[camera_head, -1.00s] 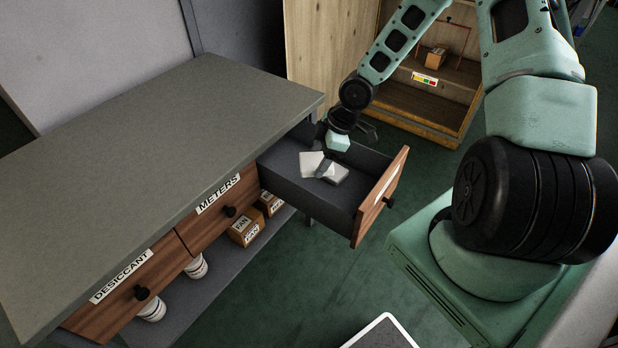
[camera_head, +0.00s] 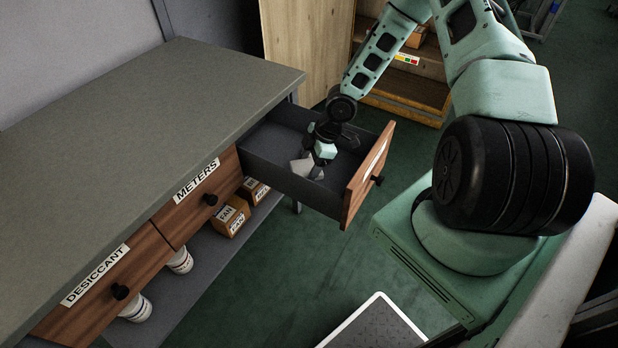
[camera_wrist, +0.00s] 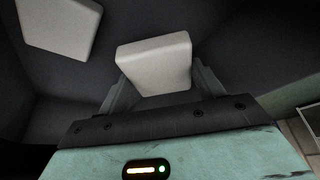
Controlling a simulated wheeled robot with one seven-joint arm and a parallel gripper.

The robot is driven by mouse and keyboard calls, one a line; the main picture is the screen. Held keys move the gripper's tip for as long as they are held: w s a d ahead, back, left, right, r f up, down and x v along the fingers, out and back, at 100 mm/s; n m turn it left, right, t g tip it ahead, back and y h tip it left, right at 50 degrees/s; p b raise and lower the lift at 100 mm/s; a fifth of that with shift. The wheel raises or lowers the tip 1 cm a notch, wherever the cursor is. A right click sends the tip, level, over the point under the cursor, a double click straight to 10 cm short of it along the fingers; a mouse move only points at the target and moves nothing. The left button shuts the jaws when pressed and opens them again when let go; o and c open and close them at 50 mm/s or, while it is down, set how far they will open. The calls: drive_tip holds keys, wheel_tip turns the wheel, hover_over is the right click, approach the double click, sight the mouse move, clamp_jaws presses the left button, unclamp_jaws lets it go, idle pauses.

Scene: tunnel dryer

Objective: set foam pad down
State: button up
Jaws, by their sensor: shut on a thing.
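My gripper (camera_head: 316,174) is inside the open drawer (camera_head: 270,180), low over its floor. In the wrist view, the fingers of my gripper (camera_wrist: 160,88) are shut on a pale foam pad (camera_wrist: 155,55), one on each side. A second pale pad (camera_wrist: 60,25) lies apart from it at the upper left of that view. In the head view a pale pad (camera_head: 301,168) shows beside the gripper, partly hidden by it; I cannot tell which of the two it is. Whether the held pad touches the drawer floor is unclear.
The drawer's wooden front (camera_head: 367,178) and dark side walls surround the gripper. The grey worktop (camera_head: 130,110) is at the left, above drawers labelled METERS and DESICCANT. Boxes (camera_head: 230,216) and white cups (camera_head: 180,261) stand on the shelf below.

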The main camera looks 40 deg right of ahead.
drive_tip(key=shift+f+b, duration=0.9)
drive_tip(key=shift+f, duration=1.45)
drive_tip(key=shift+f, duration=0.15)
drive_tip(key=o, duration=1)
drive_tip(key=shift+o, duration=0.2)
